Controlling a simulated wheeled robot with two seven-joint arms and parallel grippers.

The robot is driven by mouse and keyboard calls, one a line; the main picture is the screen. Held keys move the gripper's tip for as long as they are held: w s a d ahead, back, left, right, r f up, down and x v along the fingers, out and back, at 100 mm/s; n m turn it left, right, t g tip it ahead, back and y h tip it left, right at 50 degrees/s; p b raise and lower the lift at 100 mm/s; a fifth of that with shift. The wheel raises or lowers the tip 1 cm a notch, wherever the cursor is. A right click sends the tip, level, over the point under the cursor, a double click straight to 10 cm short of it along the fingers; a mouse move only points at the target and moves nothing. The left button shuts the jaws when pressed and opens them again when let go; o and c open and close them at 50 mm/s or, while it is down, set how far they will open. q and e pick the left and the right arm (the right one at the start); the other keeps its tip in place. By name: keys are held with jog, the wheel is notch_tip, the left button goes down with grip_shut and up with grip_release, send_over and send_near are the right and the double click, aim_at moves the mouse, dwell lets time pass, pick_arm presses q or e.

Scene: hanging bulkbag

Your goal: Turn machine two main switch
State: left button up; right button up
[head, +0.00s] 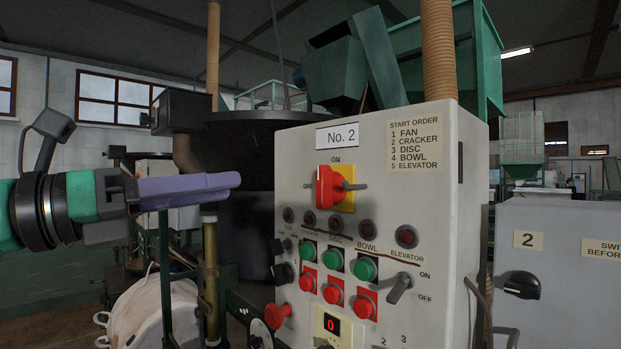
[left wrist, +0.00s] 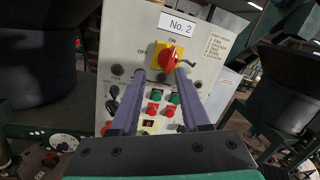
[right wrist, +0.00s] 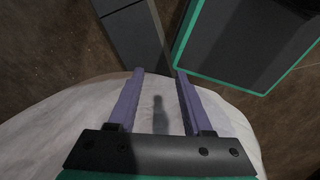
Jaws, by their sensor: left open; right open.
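The No. 2 control panel (head: 390,190) stands in the middle of the head view. Its red rotary switch (head: 325,188) sits on a yellow plate, with ON above and OFF to its left. The switch also shows in the left wrist view (left wrist: 168,56), ahead of the fingers. My left gripper (head: 236,180) is level with the switch, to its left in the head view. Its fingers are open, apart from the switch, with nothing between them. My right gripper (right wrist: 159,74) is open and empty above a whitish rounded surface (right wrist: 160,130), out of the head view.
Below the switch are indicator lamps, green buttons (head: 364,269), red buttons and a grey lever (head: 399,288). A grey cabinet (head: 560,230) marked 2, with a black knob (head: 522,285), stands at right. A dark drum (head: 245,190) stands behind the panel.

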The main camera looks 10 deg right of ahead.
pick_arm(q)
jog(key=s+r+m+t+y, duration=0.2)
jog(key=s, duration=0.4)
jog(key=p, duration=0.4)
send_near(318, 172)
jog(key=p+x, duration=0.3)
jog(key=x, duration=0.5)
jog(key=shift+d+r, duration=0.2)
jog(key=shift+w+f, duration=0.2)
jog(key=shift+w, duration=0.05)
jog(key=shift+s, duration=0.1)
grip_shut()
